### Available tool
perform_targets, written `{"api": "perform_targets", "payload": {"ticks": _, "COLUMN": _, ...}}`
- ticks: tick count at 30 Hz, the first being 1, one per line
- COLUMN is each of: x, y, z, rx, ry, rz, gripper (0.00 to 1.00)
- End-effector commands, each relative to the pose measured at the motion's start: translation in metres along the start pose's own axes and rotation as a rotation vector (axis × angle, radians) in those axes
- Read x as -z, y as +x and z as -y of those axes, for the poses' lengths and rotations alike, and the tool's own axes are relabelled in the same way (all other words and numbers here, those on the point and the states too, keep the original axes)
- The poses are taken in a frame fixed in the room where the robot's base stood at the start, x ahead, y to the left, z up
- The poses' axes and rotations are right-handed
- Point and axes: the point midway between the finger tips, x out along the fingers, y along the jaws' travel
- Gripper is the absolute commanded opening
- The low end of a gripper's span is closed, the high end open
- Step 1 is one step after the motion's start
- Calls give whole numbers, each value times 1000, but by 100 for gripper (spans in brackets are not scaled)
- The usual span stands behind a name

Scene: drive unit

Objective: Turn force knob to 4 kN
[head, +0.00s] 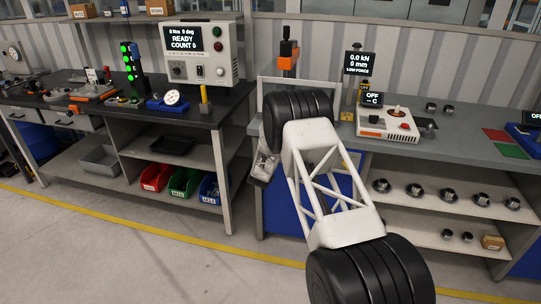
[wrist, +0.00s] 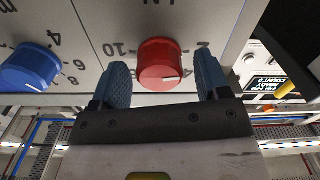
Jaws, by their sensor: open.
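The red force knob (wrist: 160,64) sits on a pale panel (wrist: 112,22) in the wrist view, under a partly cut-off label ending in N. Its white pointer line faces lower right; the marks 10 and 2 show beside it. My gripper (wrist: 162,80) is open, with one blue-grey finger on each side of the knob and a visible gap to it on both sides. A blue knob (wrist: 30,68) is on the same panel to the left. The display (head: 359,62) in the head view reads 0.0 kN, 0 mm, LOW FORCE. My arm hides the knobs there.
A control box (head: 203,52) reading READY, COUNT 0 stands on the dark left bench (head: 120,113). A white unit with a red button (head: 388,124) and an OFF display (head: 371,98) stand on the grey bench (head: 455,148). Several round parts (head: 448,189) lie on the shelf below.

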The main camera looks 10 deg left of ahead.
Motion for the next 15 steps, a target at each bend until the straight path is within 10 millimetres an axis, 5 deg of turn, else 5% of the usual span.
{"api": "perform_targets", "payload": {"ticks": 12, "x": 1, "y": 4, "z": 0, "rx": 0, "ry": 0, "rz": -1, "gripper": 69}}
{"api": "perform_targets", "payload": {"ticks": 15, "x": 1, "y": 4, "z": 0, "rx": 0, "ry": 0, "rz": -1, "gripper": 55}}
